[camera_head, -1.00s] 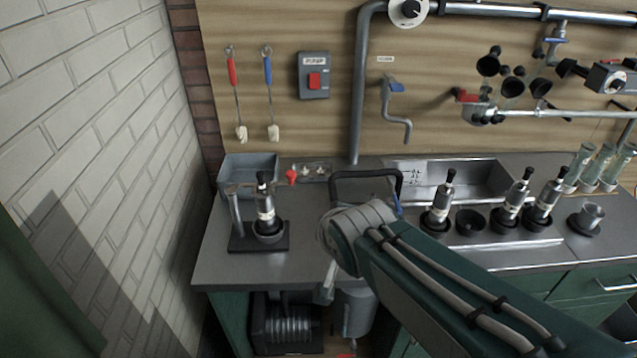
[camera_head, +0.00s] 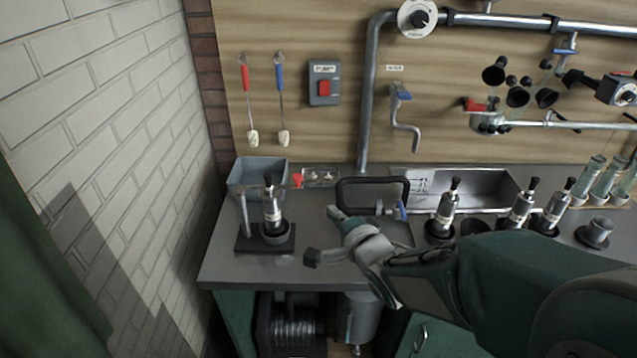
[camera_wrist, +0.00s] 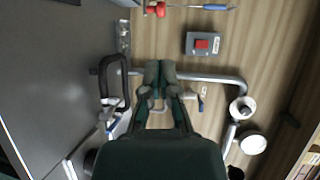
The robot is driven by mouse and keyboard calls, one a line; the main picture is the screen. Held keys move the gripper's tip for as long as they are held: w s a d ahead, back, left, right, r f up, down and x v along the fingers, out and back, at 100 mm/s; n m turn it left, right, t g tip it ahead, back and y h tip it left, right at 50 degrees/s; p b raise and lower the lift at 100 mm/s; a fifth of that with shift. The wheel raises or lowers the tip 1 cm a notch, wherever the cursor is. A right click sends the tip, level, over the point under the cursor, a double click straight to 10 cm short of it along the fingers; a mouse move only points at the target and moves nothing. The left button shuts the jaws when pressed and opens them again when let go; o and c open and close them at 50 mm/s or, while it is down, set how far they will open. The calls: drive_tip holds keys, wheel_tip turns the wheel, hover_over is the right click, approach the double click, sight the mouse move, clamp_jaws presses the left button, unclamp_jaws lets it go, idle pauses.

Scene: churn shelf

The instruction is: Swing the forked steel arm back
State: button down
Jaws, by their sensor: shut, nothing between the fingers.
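The black-based stand (camera_head: 263,242) is on the left part of the steel counter. It has an upright steel post (camera_head: 243,214) and a silver bottle with a black top (camera_head: 272,208) in a dark cup. The forked steel arm is hard to make out near the post top, and I cannot tell its angle. My gripper (camera_head: 338,214) is to the right of the stand, apart from it and in front of the black loop handle. In the wrist view its fingers (camera_wrist: 160,70) are together and hold nothing. The stand is not in the wrist view.
The black loop handle (camera_head: 342,196) is close behind my gripper. A grey bin (camera_head: 256,172) is behind the stand. Several bottles, such as one by the sink (camera_head: 446,212), stand to the right. A brick wall (camera_head: 120,130) bounds the left. The counter's front left is clear.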

sight(300, 180)
drive_tip(key=shift+a, duration=0.15)
drive_tip(key=x, duration=1.4)
drive_tip(key=shift+w, duration=0.15)
